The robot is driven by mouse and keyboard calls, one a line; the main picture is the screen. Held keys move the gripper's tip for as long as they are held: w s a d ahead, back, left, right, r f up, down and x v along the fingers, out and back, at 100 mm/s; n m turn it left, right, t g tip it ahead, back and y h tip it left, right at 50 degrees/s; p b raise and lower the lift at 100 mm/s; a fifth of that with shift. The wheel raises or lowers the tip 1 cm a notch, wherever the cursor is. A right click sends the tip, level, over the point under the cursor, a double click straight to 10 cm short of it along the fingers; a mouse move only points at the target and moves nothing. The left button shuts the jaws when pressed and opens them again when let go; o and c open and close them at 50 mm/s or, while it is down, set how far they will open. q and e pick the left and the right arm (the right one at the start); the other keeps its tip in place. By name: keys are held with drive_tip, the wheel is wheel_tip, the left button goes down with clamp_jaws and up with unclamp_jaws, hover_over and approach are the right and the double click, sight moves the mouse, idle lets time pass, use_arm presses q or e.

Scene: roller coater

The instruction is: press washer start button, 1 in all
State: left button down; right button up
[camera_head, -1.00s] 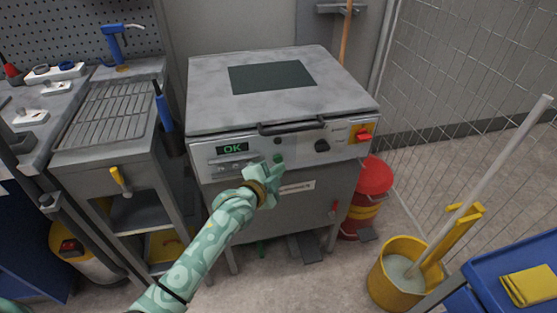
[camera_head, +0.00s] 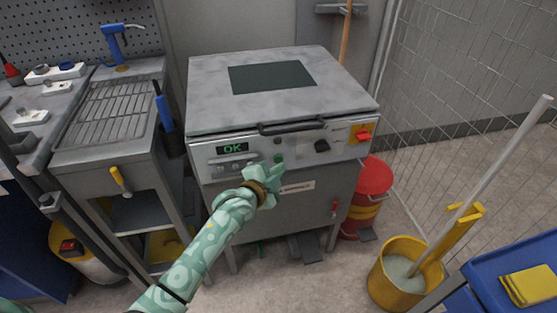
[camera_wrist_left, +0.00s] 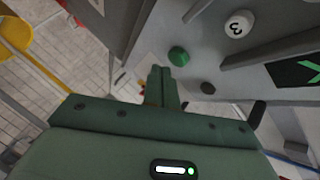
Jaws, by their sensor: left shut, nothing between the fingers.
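The washer (camera_head: 230,118) is a grey box on legs with a flat lid and a front control panel. Its display (camera_head: 233,148) reads OK in green. The green start button (camera_head: 278,158) is on the panel below the lid handle; it also shows as a round green cap in the left wrist view (camera_wrist_left: 178,56). My left gripper (camera_head: 277,170) is shut and empty, just below the button. In the left wrist view its fingertips (camera_wrist_left: 160,75) are close beside the button; I cannot tell whether they touch. My right gripper is not in view.
The lid handle (camera_head: 292,127) sticks out above the panel. A black knob (camera_head: 321,146) and a red switch (camera_head: 363,134) are to the right.

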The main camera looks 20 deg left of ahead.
use_arm(q)
drive_tip(key=shift+w+a, duration=0.1)
drive_tip(key=shift+w, duration=0.05)
drive_tip(key=shift+w+a, duration=0.15)
drive_tip(key=shift+w, duration=0.05)
idle(0.3)
drive_tip(key=shift+w+a, duration=0.25)
drive_tip(key=shift+w, duration=0.1)
idle(0.8)
drive_tip(key=shift+s+d+p, duration=0.5)
drive_tip(key=shift+s+p, duration=0.1)
drive_tip(key=shift+s, duration=0.15)
